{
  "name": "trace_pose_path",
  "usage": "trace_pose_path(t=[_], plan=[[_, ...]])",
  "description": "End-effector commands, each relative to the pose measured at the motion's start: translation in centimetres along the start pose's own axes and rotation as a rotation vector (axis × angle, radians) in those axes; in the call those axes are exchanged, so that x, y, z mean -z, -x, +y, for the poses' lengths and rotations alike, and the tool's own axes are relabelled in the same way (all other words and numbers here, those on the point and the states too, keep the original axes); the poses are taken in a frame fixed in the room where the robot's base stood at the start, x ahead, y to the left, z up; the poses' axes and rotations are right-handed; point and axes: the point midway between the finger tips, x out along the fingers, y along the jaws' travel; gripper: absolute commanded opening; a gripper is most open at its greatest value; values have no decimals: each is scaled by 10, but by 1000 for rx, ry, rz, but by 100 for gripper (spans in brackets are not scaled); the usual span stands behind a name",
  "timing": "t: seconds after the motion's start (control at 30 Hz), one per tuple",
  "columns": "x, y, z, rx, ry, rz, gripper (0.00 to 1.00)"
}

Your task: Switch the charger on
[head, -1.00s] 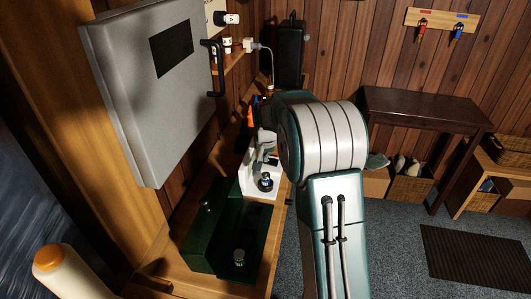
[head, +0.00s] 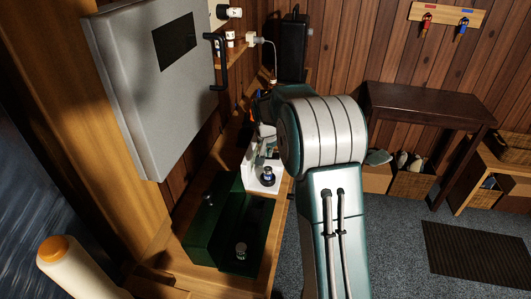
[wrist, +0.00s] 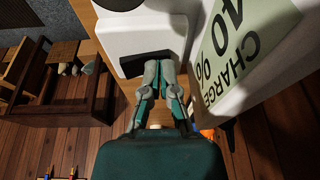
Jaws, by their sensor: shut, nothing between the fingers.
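In the wrist view my gripper (wrist: 159,68) is shut and empty, its grey and teal fingertips together in front of a white housing (wrist: 118,30) with a dark slot. Beside it on the right stands a pale green panel (wrist: 245,45) reading "CHARGE 40 %", on a light-coloured body. I cannot tell for certain which part is the charger's switch, or whether the fingertips touch the housing. In the head view a white unit (head: 253,184) with a dark round part sits on the bench, and my arm hides much of the area behind it.
A dark green open box (head: 203,235) stands on the wooden bench nearer me. A grey cabinet (head: 130,75) with a black handle overhangs the bench on the left. A dark table (head: 425,100) stands at the right, with open floor in front.

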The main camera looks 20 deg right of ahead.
Motion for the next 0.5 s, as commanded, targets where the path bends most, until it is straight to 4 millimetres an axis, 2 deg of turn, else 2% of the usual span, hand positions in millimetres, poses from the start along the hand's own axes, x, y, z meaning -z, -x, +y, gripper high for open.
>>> trace_pose_path(t=[0.5], plan=[[2,8,5,1,0,1,0]])
